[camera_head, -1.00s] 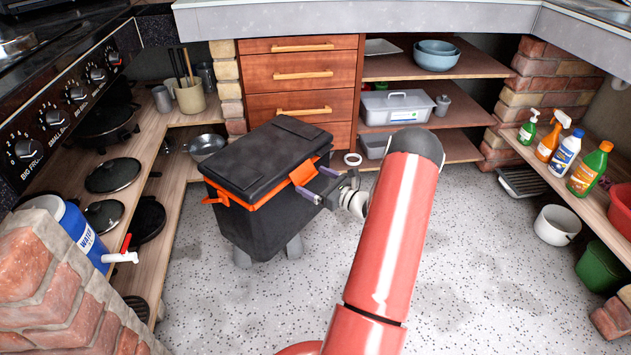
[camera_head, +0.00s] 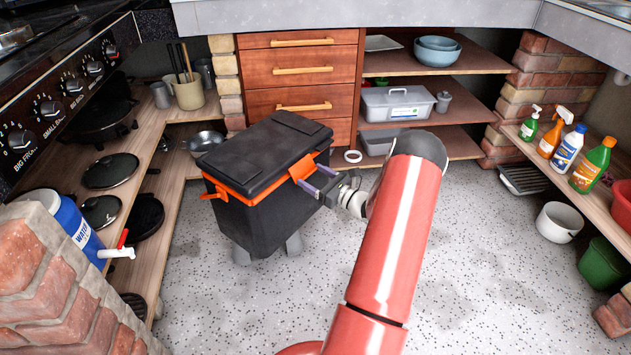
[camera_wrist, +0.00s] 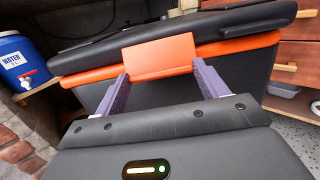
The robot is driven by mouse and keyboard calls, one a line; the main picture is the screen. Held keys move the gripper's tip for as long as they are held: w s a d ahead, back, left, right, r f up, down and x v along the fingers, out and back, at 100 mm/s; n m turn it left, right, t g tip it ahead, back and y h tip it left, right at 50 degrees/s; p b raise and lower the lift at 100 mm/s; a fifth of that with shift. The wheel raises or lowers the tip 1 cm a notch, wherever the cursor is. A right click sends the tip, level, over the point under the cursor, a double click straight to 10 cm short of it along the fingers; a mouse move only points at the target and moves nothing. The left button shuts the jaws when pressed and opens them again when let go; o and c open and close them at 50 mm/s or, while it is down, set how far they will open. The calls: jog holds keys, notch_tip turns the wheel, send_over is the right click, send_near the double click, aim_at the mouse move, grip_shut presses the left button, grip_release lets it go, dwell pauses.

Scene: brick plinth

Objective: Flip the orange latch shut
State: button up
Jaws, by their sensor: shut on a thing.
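The orange latch (camera_wrist: 160,57) is a flat plate at the middle of the orange rim on a black box. In the wrist view its upper part overlaps the edge of the black lid (camera_wrist: 90,52). The lid lies down on the box (camera_head: 262,222), and the latch also shows in the head view (camera_head: 302,166). My gripper (camera_wrist: 160,82) is shut on the latch, with one purple finger near each lower side of the plate. In the head view my gripper (camera_head: 314,177) reaches the latch from the right. Whether the latch is fastened cannot be told.
The box stands on the speckled floor (camera_head: 460,250), in front of wooden drawers (camera_head: 300,72). A blue water jug (camera_head: 76,232) is at the left, by a brick plinth. Spray bottles (camera_head: 555,135) stand on the right shelf. Floor to the right of the box is clear.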

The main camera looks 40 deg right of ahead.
jog(key=w+f+t+b, duration=0.1)
jog(key=t+b, duration=0.1)
jog(key=b, duration=0.1)
jog(key=f+t+y+b, duration=0.1)
jog(key=t+b, duration=0.1)
jog(key=b, duration=0.1)
jog(key=w+f+t+b, duration=0.1)
jog(key=t+b, duration=0.1)
jog(key=b, duration=0.1)
jog(key=shift+w+a+y, duration=0.3)
jog(key=shift+t+b, duration=0.3)
jog(key=shift+r, duration=0.1)
jog(key=o, duration=1)
jog(key=v, duration=0.7)
jog(key=shift+s+d+f, duration=0.1)
jog(key=shift+s+f, duration=0.15)
jog(key=shift+f, duration=0.05)
